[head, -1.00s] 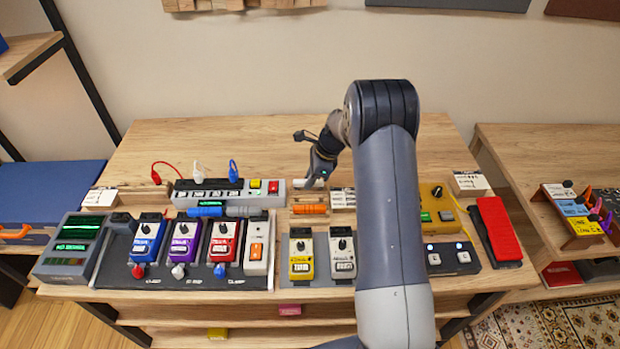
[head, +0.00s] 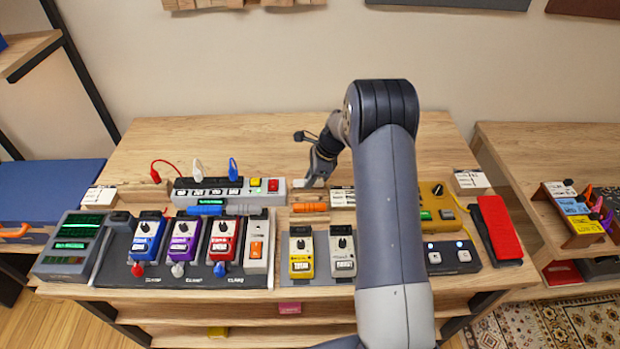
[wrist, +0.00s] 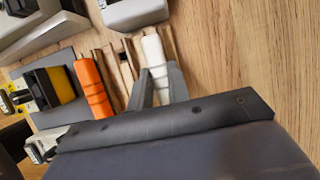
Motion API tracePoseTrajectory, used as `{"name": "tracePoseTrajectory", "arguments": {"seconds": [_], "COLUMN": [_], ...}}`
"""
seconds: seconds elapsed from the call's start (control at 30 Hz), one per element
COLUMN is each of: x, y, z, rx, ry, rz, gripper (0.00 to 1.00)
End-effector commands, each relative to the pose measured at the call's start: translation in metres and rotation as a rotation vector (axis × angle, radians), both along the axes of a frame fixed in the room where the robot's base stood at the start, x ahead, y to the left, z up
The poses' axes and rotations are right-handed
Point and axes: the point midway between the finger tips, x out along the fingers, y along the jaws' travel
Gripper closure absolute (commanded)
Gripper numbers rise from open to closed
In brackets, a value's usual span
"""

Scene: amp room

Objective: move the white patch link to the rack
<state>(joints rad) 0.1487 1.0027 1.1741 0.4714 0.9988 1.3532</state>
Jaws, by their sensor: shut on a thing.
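The white patch link (wrist: 154,57) is a short white rod between the two fingers of my gripper (wrist: 160,88), which is shut on it. In the head view my gripper (head: 312,184) is low at the back of the desk, and only a bit of white shows beside its tip. The wooden rack (wrist: 127,62) has slots and holds an orange link (wrist: 92,88). The white link lies parallel to the orange one, at the rack's far slot. I cannot tell whether it rests in the slot or hangs just above.
A grey power strip (head: 222,193) with upright plugs stands left of the rack. A blue link (head: 205,210) and a grey link (head: 243,209) lie in front of it. Several pedals and a meter box (head: 72,246) fill the front. The desk's back is bare.

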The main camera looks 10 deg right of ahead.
Motion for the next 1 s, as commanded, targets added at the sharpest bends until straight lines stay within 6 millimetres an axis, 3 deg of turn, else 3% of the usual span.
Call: {"name": "tracePoseTrajectory", "arguments": {"seconds": [0.27, 0.3, 0.57, 0.73, 1.0], "x": [0.0002, 0.0002, 0.0001, 0.0001, 0.0], "y": [-0.0001, 0.0, 0.0, 0.0, 0.0001], "z": [-0.0002, -0.0002, -0.0002, -0.0002, -0.0004], "rx": [0.0, 0.0, 0.0, 0.0, 0.0], "ry": [0.0, 0.0, 0.0, 0.0, 0.0], "rz": [0.0, 0.0, 0.0, 0.0, 0.0], "gripper": [1.0, 0.8, 0.59, 0.57, 0.39]}}
